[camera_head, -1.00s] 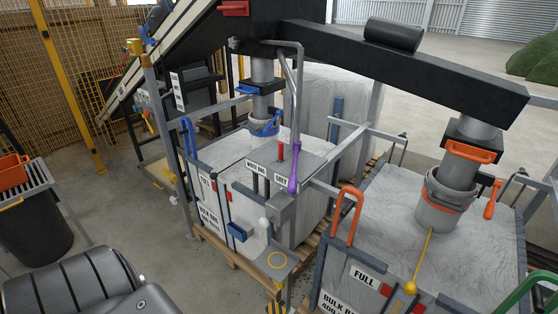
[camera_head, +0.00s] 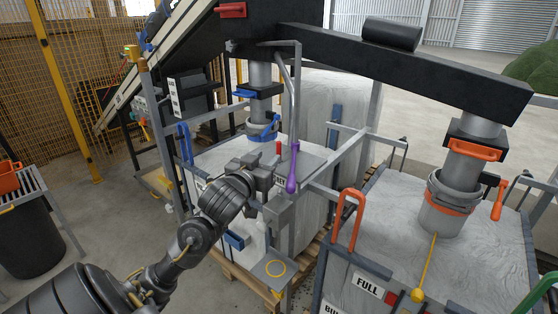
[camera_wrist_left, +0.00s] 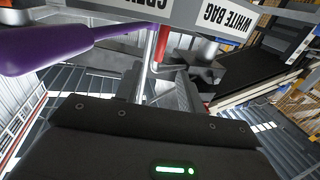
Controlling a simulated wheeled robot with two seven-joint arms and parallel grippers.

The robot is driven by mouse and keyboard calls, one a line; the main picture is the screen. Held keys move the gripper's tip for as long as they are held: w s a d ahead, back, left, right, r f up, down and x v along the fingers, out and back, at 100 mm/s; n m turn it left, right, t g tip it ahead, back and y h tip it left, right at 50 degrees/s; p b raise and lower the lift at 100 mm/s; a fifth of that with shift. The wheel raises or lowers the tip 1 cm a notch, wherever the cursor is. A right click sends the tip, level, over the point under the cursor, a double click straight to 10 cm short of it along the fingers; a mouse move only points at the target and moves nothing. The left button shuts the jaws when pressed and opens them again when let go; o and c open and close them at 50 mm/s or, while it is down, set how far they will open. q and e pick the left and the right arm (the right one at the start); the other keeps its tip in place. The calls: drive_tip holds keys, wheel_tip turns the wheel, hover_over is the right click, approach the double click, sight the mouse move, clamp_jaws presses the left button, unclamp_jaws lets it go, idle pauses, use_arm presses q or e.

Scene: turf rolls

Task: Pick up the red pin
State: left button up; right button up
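The red pin (camera_head: 278,147) stands upright on a grey bracket with "WHITE BAG" and "GREY" labels, beside the purple-handled lever (camera_head: 292,172). In the left wrist view the red pin (camera_wrist_left: 163,42) shows near the top centre, just past the gripper body, with the purple handle (camera_wrist_left: 60,48) at left. My left gripper (camera_head: 268,170) is at the bracket, just below and in front of the pin, and partly covers the labels. My right gripper is out of view.
A grey metal frame post (camera_head: 323,187) and the steel lever rod stand close by the bracket. A white bulk bag (camera_head: 213,157) sits behind my left arm. A second bag marked "FULL" (camera_head: 395,240) stands at right with an orange-clamped spout (camera_head: 452,200).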

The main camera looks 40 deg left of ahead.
sight(278, 144)
use_arm(q)
drive_tip(key=x, duration=0.3)
drive_tip(key=r+p+x, duration=0.1)
drive_tip(key=x, duration=0.2)
drive_tip(key=p+x, duration=0.1)
drive_tip(key=x, duration=0.3)
drive_tip(key=shift+r, duration=0.25)
drive_tip(key=shift+w+a+f, duration=0.1)
drive_tip(key=shift+w, duration=0.4)
clamp_jaws()
